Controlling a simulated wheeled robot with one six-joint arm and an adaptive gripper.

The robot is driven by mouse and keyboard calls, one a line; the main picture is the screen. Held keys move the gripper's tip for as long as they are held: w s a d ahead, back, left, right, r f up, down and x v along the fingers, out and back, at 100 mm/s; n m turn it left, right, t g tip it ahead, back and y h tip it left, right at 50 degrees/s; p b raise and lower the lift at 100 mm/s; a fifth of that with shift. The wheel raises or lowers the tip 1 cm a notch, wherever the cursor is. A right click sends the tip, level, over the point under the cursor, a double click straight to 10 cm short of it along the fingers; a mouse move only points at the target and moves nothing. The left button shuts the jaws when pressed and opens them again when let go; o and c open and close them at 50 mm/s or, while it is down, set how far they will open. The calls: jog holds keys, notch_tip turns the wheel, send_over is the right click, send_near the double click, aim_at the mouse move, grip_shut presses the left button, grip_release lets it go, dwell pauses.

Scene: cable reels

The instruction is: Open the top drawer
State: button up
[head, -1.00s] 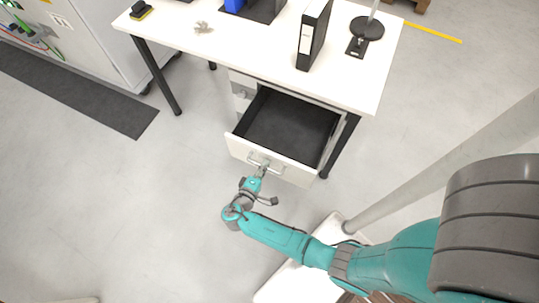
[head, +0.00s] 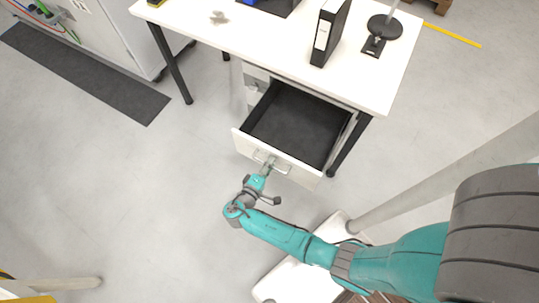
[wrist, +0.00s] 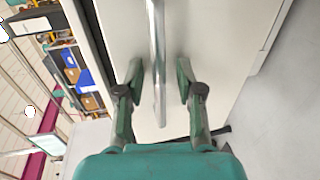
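The top drawer (head: 297,127) of the white desk's drawer unit is pulled well out, and its dark inside looks empty. Its pale front panel (head: 302,174) carries a metal bar handle (head: 284,170). My gripper (head: 267,168) is at this handle. In the wrist view the handle bar (wrist: 157,50) runs between the two fingers of my gripper (wrist: 159,78), with a visible gap on each side. The fingers are open around the bar, not clamped on it. The drawer front (wrist: 215,50) fills much of that view.
The desk top (head: 260,50) holds a black binder (head: 330,30) and a dark round stand (head: 384,27). Desk legs stand at both sides of the drawer unit. A grey cabinet stands back left over a dark mat (head: 85,75). The floor left of my arm is clear.

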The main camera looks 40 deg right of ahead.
jog(key=v, duration=1.2)
jog(key=shift+d, duration=0.1)
dwell(0.4)
